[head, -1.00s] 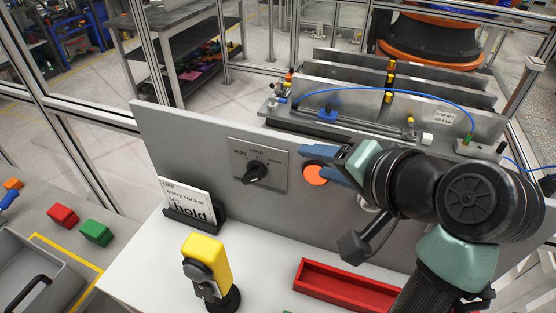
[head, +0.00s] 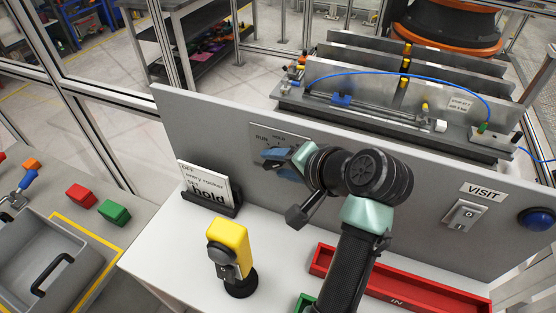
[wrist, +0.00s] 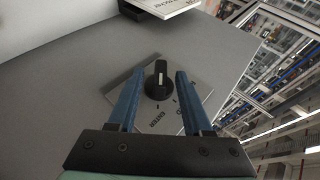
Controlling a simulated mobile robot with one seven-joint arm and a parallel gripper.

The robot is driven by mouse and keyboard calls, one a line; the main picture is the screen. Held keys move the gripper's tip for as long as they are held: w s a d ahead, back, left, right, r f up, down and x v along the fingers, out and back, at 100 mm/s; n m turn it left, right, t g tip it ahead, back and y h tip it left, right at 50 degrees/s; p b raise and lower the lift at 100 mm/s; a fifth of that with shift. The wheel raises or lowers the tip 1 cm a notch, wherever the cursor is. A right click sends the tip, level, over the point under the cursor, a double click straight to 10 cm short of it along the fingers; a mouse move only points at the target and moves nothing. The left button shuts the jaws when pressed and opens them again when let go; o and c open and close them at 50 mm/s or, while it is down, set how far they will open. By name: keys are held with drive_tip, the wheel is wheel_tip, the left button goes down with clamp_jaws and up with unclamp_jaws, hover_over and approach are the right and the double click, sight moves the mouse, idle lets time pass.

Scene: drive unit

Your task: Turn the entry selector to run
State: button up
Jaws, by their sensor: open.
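The entry selector is a black knob with a white mark; it shows in the wrist view (wrist: 157,84) on a light grey plate (wrist: 204,92) with an ENTER label. In the head view the plate (head: 262,129) shows its RUN and HOLD labels on the grey upright panel, and my gripper hides the knob. My gripper (head: 270,158) is at the plate with its blue fingers open. In the wrist view, its fingertips (wrist: 160,73) lie on either side of the knob, with gaps visible. I cannot tell how close they are in depth.
A sign reading "hold" (head: 206,190) stands left of my gripper. A yellow-topped device (head: 228,240) stands on the white bench. A red IN tray (head: 420,300) lies at the right. The panel also carries a VISIT rocker switch (head: 465,215) and a blue button (head: 538,218).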

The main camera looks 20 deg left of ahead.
drive_tip(key=shift+a+f, duration=0.2)
drive_tip(key=shift+a, duration=0.05)
clamp_jaws()
